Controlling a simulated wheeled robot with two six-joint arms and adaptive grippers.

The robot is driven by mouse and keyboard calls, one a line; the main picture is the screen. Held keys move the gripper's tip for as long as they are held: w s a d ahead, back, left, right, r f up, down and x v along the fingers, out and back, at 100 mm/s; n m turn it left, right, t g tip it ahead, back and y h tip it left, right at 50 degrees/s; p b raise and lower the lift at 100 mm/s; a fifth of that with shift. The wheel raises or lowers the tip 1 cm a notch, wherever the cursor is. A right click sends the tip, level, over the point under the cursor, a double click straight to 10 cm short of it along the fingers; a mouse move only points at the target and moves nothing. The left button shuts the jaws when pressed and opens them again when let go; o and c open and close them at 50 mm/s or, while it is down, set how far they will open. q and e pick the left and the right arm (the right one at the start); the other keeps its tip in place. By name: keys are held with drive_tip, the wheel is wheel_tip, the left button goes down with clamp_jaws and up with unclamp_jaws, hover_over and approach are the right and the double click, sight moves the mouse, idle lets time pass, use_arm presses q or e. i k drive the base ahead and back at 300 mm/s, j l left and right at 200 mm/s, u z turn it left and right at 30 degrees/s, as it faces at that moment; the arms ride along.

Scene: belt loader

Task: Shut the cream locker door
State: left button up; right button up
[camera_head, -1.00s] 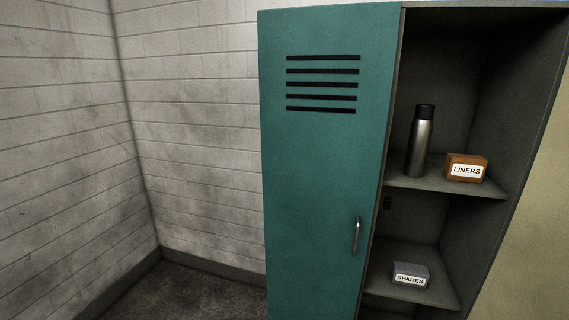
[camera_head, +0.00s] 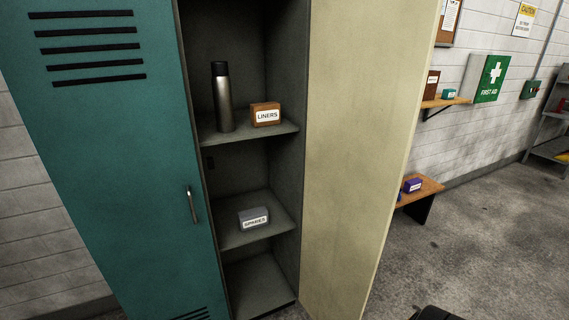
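The cream locker door (camera_head: 362,140) stands open at the right side of a dark locker bay (camera_head: 232,165). Its tall, plain face is towards me and shows no handle. Its far right edge stands away from the bay, and its lower end runs out of the picture. The open bay has shelves with a metal flask (camera_head: 223,98), an orange LINERS box (camera_head: 266,114) and a grey SPARES box (camera_head: 254,217). Neither gripper can be made out in the head view. A small dark piece shows at the bottom edge, too little to identify.
A teal door (camera_head: 115,150) with a metal handle (camera_head: 192,204) is at the left of the bay. A wooden bench (camera_head: 424,189) and a wall shelf (camera_head: 446,102) stand beyond the cream door. Grey floor (camera_head: 480,250) at the right is clear.

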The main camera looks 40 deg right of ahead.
sight(370, 60)
drive_tip(key=l+u, duration=0.1)
drive_tip(key=l, duration=1.55)
drive_tip(key=l+u, duration=0.15)
drive_tip(key=l, duration=0.7)
drive_tip(key=k+l+u, duration=0.1)
drive_tip(key=l, duration=0.7)
drive_tip(key=k+l, duration=0.1)
drive_tip(key=l, duration=0.7)
drive_tip(key=k+l, duration=0.55)
drive_tip(key=l, duration=0.15)
